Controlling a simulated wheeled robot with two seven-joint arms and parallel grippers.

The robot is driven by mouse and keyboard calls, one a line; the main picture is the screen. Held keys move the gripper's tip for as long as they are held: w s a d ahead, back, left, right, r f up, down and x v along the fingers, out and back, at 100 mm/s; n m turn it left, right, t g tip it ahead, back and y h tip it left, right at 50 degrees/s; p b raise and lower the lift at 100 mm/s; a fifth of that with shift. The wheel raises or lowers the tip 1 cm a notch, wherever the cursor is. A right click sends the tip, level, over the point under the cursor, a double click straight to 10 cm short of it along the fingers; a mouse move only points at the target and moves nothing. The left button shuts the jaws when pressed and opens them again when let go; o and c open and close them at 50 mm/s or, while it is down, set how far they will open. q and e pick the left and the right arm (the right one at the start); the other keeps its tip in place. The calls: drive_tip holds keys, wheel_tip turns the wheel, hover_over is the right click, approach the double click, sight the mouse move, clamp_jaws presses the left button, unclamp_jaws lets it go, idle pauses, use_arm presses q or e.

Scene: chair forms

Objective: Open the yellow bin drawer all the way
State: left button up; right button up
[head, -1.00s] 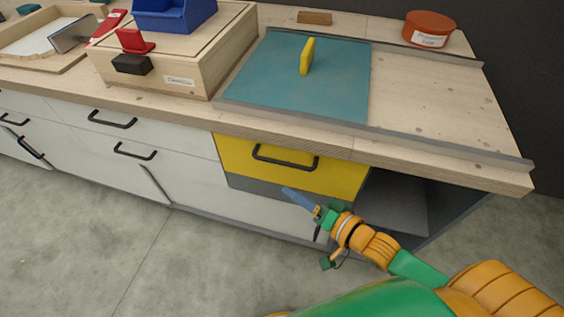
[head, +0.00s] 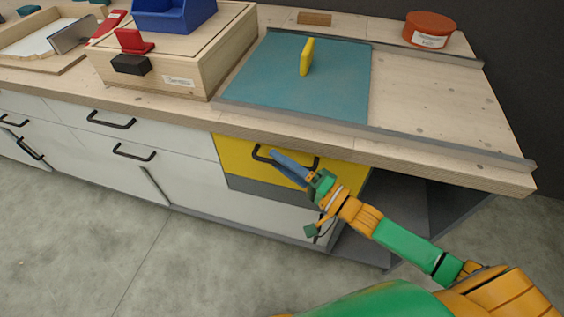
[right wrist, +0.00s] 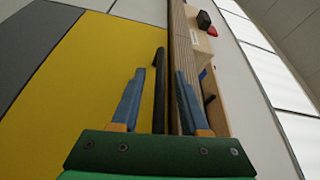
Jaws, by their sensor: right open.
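The yellow bin drawer (head: 234,152) is shut, flush under the worktop, with a black bar handle (head: 262,153) across its front. My right gripper (head: 274,153) is in front of the drawer at the height of the handle and covers the handle's middle. In the right wrist view the yellow drawer front (right wrist: 100,75) fills the left side. My left gripper is not in view.
White drawers (head: 110,150) with black handles are to the left. An open dark compartment (head: 400,205) is to the right. The worktop edge (head: 300,140) overhangs the drawer. A teal mat (head: 260,85) with a yellow block (head: 307,57) lies above. The floor (head: 150,260) in front is clear.

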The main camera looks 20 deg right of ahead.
clamp_jaws()
idle(1.3)
